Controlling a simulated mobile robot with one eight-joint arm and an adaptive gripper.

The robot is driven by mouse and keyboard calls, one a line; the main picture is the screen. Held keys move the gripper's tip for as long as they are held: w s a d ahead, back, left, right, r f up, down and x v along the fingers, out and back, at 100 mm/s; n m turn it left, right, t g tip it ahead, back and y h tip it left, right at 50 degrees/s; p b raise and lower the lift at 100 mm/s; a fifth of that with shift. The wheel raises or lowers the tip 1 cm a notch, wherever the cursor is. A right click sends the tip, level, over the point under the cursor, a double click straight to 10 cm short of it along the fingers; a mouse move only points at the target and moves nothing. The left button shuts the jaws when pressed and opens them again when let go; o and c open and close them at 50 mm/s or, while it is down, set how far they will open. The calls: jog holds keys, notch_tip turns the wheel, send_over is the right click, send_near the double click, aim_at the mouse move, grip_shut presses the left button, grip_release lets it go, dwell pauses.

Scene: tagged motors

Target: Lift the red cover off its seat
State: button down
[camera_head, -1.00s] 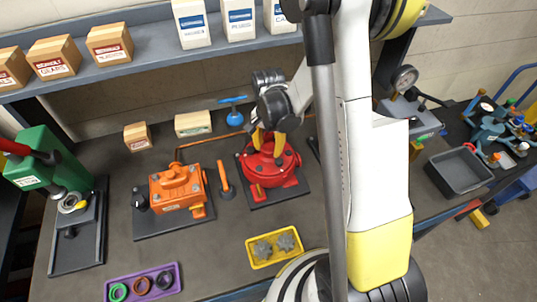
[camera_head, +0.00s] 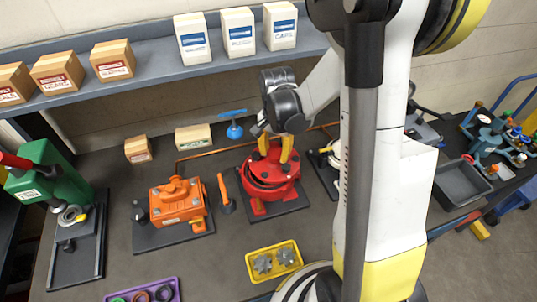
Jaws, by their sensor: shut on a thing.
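The red motor unit (camera_head: 271,187) stands on a dark base plate (camera_head: 288,205) in the middle of the workbench. Its round red cover (camera_head: 262,169) is at the top, under my gripper (camera_head: 275,155). My gripper points down with its yellow fingers shut on the cover's upper part. The cover looks slightly tilted, and dark curved gaps show below it; I cannot tell whether it is fully clear of its seat. The fingers hide part of the cover's top.
An orange motor (camera_head: 177,201) and an upright orange-handled tool (camera_head: 225,192) stand to the left. A yellow tray (camera_head: 250,277) with grey gears lies in front. A blue valve (camera_head: 234,130) stands behind. Boxes line the shelf (camera_head: 150,72) above.

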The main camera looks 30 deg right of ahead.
jog(key=s+d+r+p, duration=0.3)
jog(key=s+d+r, duration=0.2)
jog(key=s+r, duration=0.3)
jog(key=shift+r, duration=0.3)
